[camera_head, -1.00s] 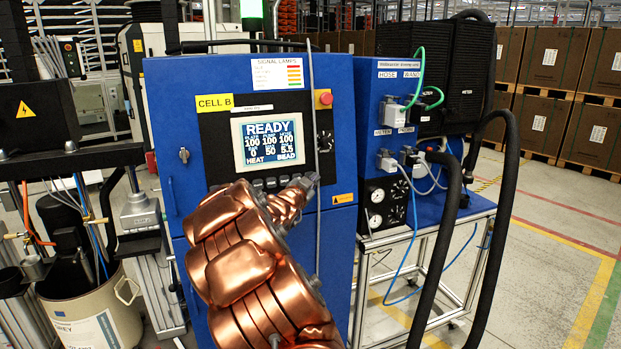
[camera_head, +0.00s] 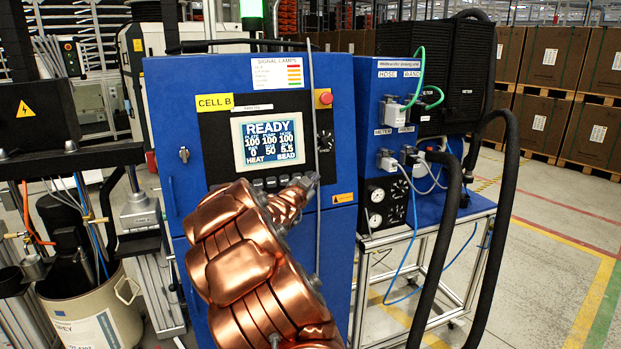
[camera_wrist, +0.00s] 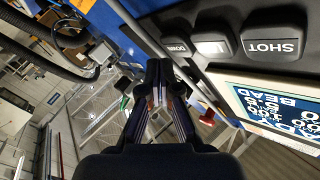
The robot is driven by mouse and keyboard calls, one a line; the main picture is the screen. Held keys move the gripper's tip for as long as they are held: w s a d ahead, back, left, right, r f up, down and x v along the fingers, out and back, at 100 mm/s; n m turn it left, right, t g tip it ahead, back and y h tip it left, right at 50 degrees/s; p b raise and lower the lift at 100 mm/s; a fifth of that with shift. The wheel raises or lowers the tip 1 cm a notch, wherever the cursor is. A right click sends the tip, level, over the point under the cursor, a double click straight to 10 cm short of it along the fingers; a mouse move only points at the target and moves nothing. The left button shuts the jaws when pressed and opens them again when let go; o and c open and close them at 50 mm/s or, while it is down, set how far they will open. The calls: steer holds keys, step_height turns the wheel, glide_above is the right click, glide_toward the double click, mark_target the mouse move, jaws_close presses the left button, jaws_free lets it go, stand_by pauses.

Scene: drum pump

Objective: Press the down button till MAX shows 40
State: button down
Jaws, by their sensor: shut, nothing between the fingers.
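The blue cabinet's lit screen (camera_head: 268,141) reads READY, with several 100s on top and 0, 50 and 5.5 below. The middle figure, 50, sits where MAX seems to be labelled, but that label is too small to read surely. A row of dark buttons (camera_head: 275,183) runs below the screen, partly hidden by my copper-coloured arm. In the wrist view the down button (camera_wrist: 175,45) shows upside down, just beyond and right of my fingertips. My gripper (camera_wrist: 160,66) is shut and empty. In the head view my gripper (camera_head: 310,181) is at the row's right end; contact cannot be told.
The wrist view also shows the SHOT button (camera_wrist: 273,42) and a lighter button (camera_wrist: 212,46) between it and the down button. A red stop button (camera_head: 325,98) and a dark knob (camera_head: 325,141) sit right of the screen. Black hoses (camera_head: 507,190) hang farther right.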

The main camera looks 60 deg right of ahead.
steer(key=shift+w, duration=0.2)
steer(key=shift+w+d+p, duration=0.2)
steer(key=shift+p, duration=0.2)
steer(key=shift+w+d+f+p, duration=0.15)
steer(key=shift+w+d+p, duration=0.05)
steer(key=shift+w+p, duration=0.15)
stand_by(0.7)
steer(key=shift+s, duration=0.1)
stand_by(0.3)
steer(key=shift+s+a+b, duration=0.45)
steer(key=shift+s+b, duration=0.15)
steer(key=shift+b, duration=0.1)
steer(key=shift+s, duration=0.1)
steer(key=s+a+b, duration=0.1)
steer(key=s, duration=0.1)
steer(key=s+a+r+b, duration=0.1)
steer(key=s, duration=0.1)
steer(key=shift+a+r+b, duration=0.15)
steer(key=shift+a+b, duration=0.15)
steer(key=shift+a, duration=0.05)
